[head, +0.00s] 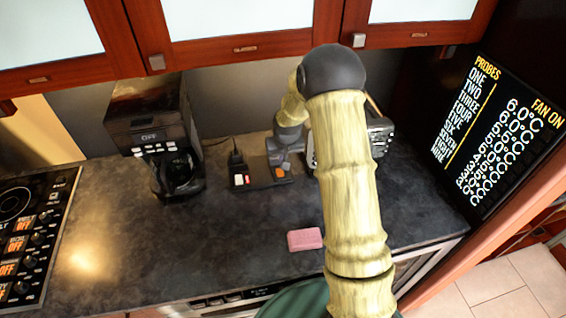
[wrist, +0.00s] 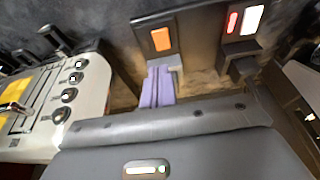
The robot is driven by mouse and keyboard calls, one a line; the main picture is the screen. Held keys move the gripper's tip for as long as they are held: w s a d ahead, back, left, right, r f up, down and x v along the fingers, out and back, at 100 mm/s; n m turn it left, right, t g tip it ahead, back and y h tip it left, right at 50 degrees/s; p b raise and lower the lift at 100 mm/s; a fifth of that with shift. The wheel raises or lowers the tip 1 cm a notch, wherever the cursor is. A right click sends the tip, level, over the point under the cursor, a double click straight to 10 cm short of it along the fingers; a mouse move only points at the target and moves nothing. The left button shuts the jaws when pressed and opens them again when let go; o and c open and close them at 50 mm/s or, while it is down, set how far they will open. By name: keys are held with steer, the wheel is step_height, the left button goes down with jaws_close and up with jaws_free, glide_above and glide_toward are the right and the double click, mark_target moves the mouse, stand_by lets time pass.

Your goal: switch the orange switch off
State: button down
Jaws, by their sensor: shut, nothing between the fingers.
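The orange switch (wrist: 161,39) sits on a dark plate in the wrist view, just beyond my fingertips. It also shows as a small orange patch in the head view (head: 279,172), on the dark switch base on the counter. My gripper (wrist: 158,70) is shut, with its purple fingers together and nothing between them. The fingertips point at the near edge of the orange switch's plate; I cannot tell whether they touch it. In the head view my gripper (head: 278,156) is just behind the orange switch, partly hidden by my arm.
A second switch, white and red (head: 241,180), is left of the orange one in the head view. A coffee maker (head: 150,118) stands further left. A toaster (head: 379,130) is right of my gripper, partly behind my arm. A pink sponge (head: 304,239) lies in front on the counter (head: 130,240).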

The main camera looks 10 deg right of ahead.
steer(key=w+b+v, duration=0.1)
steer(key=b+v, duration=0.1)
steer(key=v, duration=0.5)
steer(key=shift+r, duration=0.25)
steer(key=s+r, duration=0.2)
steer(key=s, duration=1.1)
steer(key=s+a+r+g, duration=0.1)
steer(key=s, duration=1.2)
steer(key=shift+a+r, duration=0.25)
steer(key=shift+r, duration=0.15)
steer(key=shift+s, duration=0.1)
